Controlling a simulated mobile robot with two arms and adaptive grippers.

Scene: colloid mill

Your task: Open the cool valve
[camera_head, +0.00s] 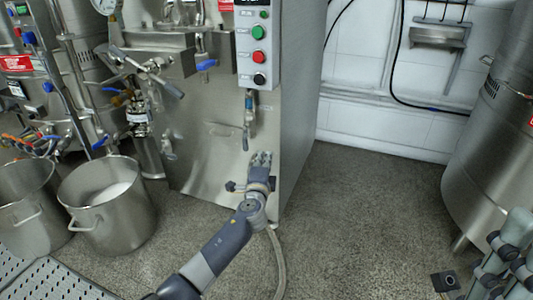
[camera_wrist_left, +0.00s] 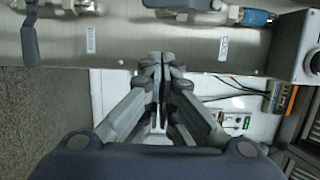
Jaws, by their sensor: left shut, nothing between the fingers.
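My left gripper (camera_head: 260,160) is shut and empty in front of the lower right part of the steel machine cabinet (camera_head: 210,150). The fingers touch neither handle. A blue-handled valve (camera_head: 249,112) hangs above the gripper in the head view.
A control box (camera_head: 258,45) with green, red and black buttons is above the gripper. Two steel pots (camera_head: 108,205) stand at the left. A large steel tank (camera_head: 495,150) stands at the right. Grey jointed parts of my right arm (camera_head: 505,262) show at the lower right. Floor between is mostly clear.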

